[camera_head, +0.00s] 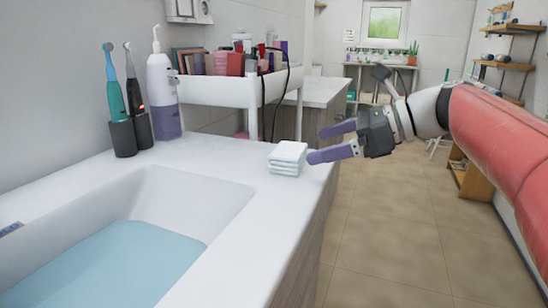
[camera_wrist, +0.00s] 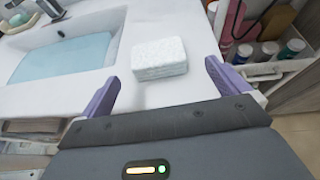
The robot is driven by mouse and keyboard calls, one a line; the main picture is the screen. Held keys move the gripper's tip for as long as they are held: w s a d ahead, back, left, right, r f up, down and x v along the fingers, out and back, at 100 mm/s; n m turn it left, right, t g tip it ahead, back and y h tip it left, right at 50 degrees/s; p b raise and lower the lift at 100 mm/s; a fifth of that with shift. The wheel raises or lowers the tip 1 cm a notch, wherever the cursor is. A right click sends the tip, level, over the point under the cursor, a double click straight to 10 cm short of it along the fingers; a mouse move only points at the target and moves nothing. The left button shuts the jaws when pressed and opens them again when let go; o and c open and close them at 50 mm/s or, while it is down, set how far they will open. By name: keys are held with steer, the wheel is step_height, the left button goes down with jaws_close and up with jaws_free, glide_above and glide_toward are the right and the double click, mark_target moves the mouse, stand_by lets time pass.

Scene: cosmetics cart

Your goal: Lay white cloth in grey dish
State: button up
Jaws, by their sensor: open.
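The white cloth (camera_head: 287,157) is a folded stack lying on the white counter near its right edge, beside the basin. It also shows in the wrist view (camera_wrist: 159,58), ahead of and between my fingers. My gripper (camera_head: 322,143) has purple fingers spread apart, empty, just to the right of the cloth in the head view. In the wrist view my open gripper (camera_wrist: 158,90) faces the cloth, with a gap to it. I cannot make out a grey dish in either view.
A basin with blue water (camera_head: 115,262) fills the counter's front left. A purple pump bottle (camera_head: 163,95) and toothbrushes in a dark holder (camera_head: 122,137) stand at the back left. A white cart (camera_head: 230,91) with cosmetics stands behind the counter. Open floor lies right.

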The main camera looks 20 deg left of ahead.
mark_target(294, 149)
steer(key=x, duration=0.7)
steer(key=shift+a+r+b, duration=0.1)
steer(key=shift+a+b, duration=0.2)
steer(key=shift+a, duration=0.2)
steer(key=shift+c, duration=0.4)
steer(key=shift+s, duration=0.1)
steer(key=c, duration=1)
steer(key=shift+c, duration=0.2)
